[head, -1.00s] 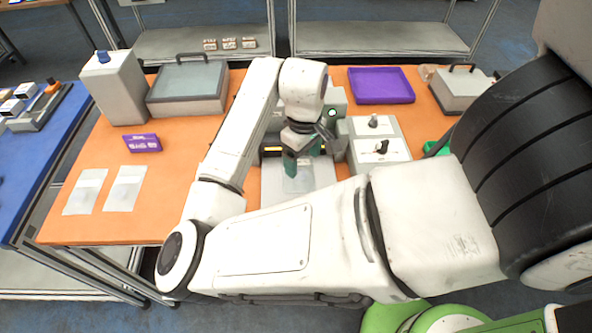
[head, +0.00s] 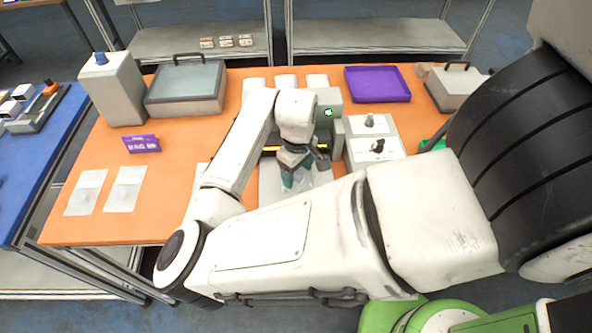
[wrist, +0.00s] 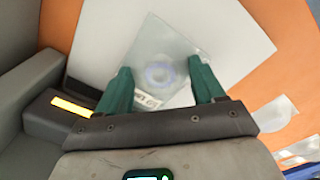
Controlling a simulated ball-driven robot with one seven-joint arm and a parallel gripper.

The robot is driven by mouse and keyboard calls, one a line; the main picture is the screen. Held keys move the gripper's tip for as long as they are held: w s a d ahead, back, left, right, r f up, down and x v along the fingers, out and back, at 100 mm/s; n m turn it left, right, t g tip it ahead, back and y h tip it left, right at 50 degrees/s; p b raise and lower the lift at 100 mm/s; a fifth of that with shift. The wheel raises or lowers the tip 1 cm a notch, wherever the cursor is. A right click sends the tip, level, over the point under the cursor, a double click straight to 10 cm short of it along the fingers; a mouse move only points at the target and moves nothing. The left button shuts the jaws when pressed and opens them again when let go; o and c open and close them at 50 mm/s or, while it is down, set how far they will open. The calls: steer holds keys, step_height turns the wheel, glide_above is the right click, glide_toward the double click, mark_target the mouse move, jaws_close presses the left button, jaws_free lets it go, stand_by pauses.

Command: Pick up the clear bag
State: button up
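The clear bag (wrist: 165,50) is a see-through square with a faint ring and a small printed label. In the wrist view it lies on a pale flat plate (wrist: 92,35). My gripper (wrist: 160,67) has two green fingers spread wide, one on each side of the bag's near part, with nothing clamped between them. In the head view my gripper (head: 298,180) is low over the plate, and my arm hides much of the bag. I cannot tell whether the fingertips touch the plate.
A grey housing with a lit yellow strip (wrist: 72,106) stands close left of the fingers in the wrist view.

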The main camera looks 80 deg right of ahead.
steer(key=c, duration=1)
steer(key=shift+r, duration=0.15)
